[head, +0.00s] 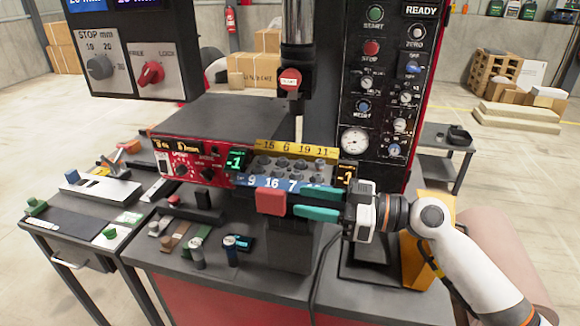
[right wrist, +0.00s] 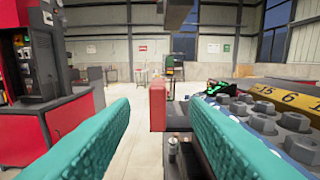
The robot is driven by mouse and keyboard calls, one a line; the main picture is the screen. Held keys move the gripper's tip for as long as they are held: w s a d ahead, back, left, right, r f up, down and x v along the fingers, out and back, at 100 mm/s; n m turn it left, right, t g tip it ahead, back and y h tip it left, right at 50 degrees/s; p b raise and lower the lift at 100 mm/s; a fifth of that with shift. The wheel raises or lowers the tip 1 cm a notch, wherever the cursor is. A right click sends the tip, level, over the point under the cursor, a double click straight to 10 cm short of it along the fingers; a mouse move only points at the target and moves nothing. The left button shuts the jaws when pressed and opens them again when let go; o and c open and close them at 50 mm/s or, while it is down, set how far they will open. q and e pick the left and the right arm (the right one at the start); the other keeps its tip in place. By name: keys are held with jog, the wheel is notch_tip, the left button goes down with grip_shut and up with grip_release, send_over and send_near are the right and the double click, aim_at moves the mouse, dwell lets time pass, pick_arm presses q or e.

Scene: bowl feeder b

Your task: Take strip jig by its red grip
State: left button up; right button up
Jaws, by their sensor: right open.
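The strip jig holds several grey bolts between a yellow number strip (head: 298,150) and a blue number strip (head: 262,181). It sits on the machine under the vertical ram. Its red grip (head: 270,201) sticks out at the front. My right gripper (head: 294,202) is open, its two teal fingers pointing left at the grip. In the right wrist view, the red grip (right wrist: 158,104) stands upright in the gap between the fingertips, seemingly just ahead of them. The jig's bolts (right wrist: 262,122) show at the right there. I cannot tell whether a finger touches the grip. My left gripper is not in view.
The ram (head: 290,80) hangs above the bolts. A control panel (head: 385,80) rises behind my right gripper, and a red display unit (head: 192,160) stands left of the jig. Several small handled tools (head: 195,250) lie on the bench front. A side table (head: 80,215) stands at left.

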aim_at(256, 190)
jog(key=x, duration=0.1)
jog(key=p+x, duration=0.1)
jog(key=x, duration=0.1)
jog(key=p+x, duration=0.1)
jog(key=x, duration=0.1)
jog(key=shift+r, duration=0.3)
jog(key=p+x, duration=0.3)
jog(key=x, duration=0.1)
jog(key=shift+s+a+r, duration=0.1)
jog(key=shift+a, duration=0.3)
jog(key=shift+d, duration=0.1)
grip_shut()
